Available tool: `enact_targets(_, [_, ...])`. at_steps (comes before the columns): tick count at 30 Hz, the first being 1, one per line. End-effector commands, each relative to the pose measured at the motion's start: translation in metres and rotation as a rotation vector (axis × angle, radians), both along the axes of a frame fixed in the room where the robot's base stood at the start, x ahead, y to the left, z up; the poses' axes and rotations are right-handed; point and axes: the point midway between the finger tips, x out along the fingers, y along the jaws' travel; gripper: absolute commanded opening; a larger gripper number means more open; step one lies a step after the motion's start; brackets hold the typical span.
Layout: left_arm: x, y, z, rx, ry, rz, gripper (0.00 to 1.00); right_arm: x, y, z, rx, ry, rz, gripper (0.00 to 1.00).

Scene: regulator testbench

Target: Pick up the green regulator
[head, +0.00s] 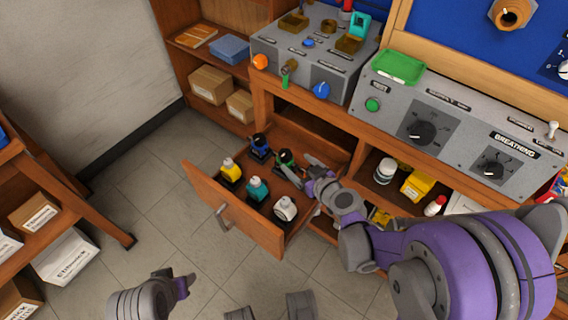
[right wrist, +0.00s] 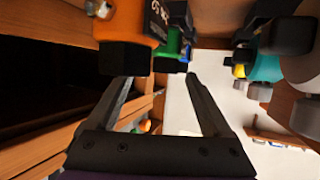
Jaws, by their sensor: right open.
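The green regulator (head: 285,158) stands at the back of an open wooden drawer (head: 236,208). My right gripper (head: 309,172) is over the drawer's right part, just right of it. In the right wrist view my right gripper (right wrist: 158,80) is open, with nothing between its fingers. An orange regulator (right wrist: 128,28) with a black base is close in front of the fingertips there, with a green part (right wrist: 173,43) behind it, partly hidden. My left gripper (head: 183,285) is low at the bottom left, away from the drawer; its jaws are unclear.
The drawer also holds blue (head: 260,145), yellow (head: 231,170), teal (head: 257,188) and white (head: 285,208) regulators, close around the green one. The grey test panel (head: 450,125) stands above on the bench. The tiled floor left of the drawer is clear.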

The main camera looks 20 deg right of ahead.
Motion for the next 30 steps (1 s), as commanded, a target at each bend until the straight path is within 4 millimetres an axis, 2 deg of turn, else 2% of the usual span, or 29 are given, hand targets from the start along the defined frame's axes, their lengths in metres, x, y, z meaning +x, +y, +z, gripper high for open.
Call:
enact_targets(3, [0.0,0.0,-0.005,0.0,0.002,0.0,0.5,0.014,0.005,-0.008,0.001,0.001,0.001,0.84])
enact_targets(8, [0.001,0.0,-0.008,0.0,0.003,0.0,0.5,0.024,0.01,-0.01,0.0,0.001,0.002,0.84])
enact_targets(16, [0.002,0.0,-0.02,0.0,0.007,0.0,0.5,0.058,0.024,-0.021,0.001,0.001,0.001,0.84])
enact_targets(24, [0.002,0.0,-0.02,0.0,0.007,0.0,0.5,0.063,0.026,-0.022,0.001,0.001,0.001,0.84])
enact_targets(30, [0.002,0.0,-0.02,0.0,0.007,0.0,0.5,0.063,0.025,-0.022,0.001,0.001,0.001,0.48])
